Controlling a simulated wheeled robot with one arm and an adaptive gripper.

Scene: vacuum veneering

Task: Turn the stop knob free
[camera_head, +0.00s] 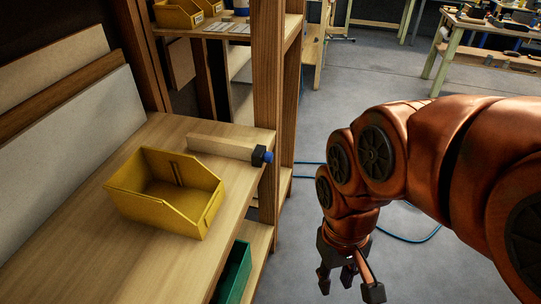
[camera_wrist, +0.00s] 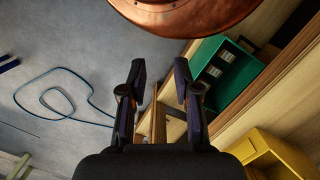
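A small blue knob (camera_head: 268,157) sits on a black block (camera_head: 258,156) at the right end of a pale wooden bar (camera_head: 219,147). The bar lies on the wooden shelf top near its right edge, beside an upright post. I take this blue knob to be the stop knob. My gripper (camera_head: 348,287) hangs over the floor to the right of the shelf, apart from the knob and nearer the camera. In the wrist view my gripper (camera_wrist: 159,76) is open, with nothing between the fingers. I cannot make out the knob in the wrist view.
A yellow bin (camera_head: 200,222) stands on the shelf top left of the knob. A green bin (camera_head: 232,272) sits on the lower shelf. A wooden post (camera_head: 267,70) rises behind the knob. A blue hose (camera_wrist: 57,112) lies on the floor. The floor around my gripper is otherwise clear.

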